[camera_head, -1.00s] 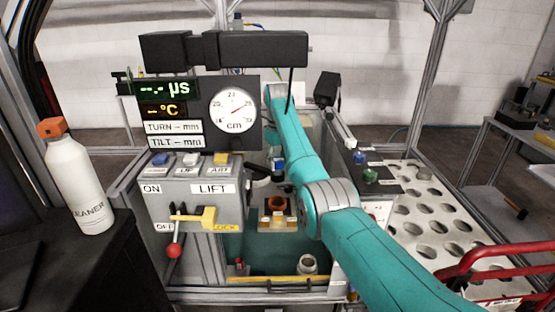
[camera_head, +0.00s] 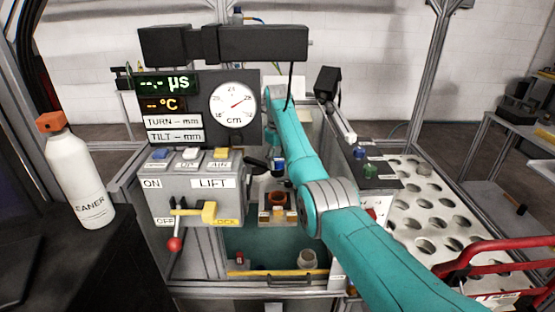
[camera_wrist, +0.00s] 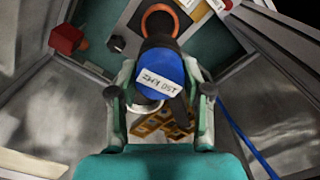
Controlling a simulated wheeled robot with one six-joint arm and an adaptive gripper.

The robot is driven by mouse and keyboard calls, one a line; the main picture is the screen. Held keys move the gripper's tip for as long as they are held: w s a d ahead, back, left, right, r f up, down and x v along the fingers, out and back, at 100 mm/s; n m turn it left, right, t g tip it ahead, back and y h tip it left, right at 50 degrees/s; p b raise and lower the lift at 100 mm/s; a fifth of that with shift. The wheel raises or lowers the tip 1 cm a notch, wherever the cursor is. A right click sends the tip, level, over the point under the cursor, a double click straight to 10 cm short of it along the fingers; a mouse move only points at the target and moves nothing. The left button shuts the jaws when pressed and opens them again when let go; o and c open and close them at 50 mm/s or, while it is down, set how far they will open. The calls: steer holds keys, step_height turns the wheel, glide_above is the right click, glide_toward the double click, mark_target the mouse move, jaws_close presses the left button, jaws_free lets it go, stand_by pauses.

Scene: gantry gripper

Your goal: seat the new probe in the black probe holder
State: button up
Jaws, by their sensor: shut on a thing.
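My gripper (camera_wrist: 165,103) is shut on the new probe (camera_wrist: 170,72), whose blue top with a white label sits between the fingers in the wrist view. In the head view the blue top (camera_head: 278,165) shows just left of my arm, above the open tank. A black part (camera_wrist: 156,43) lies beyond the blue top, towards an orange ring (camera_wrist: 160,17). I cannot tell whether this black part is the probe's body or the probe holder. A black rounded piece (camera_head: 257,164) shows left of the blue top in the head view. My arm hides the gripper there.
A grey control box (camera_head: 190,190) with a red-knobbed lever (camera_head: 174,244) stands left of the tank. A block with an orange ring (camera_head: 278,199) sits below the blue top. A perforated rack (camera_head: 430,215) and red rail (camera_head: 500,255) are right.

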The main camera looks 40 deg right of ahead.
mark_target(277, 159)
steer(key=shift+f, duration=0.3)
steer(key=o, duration=1.3)
step_height(277, 159, up, 12)
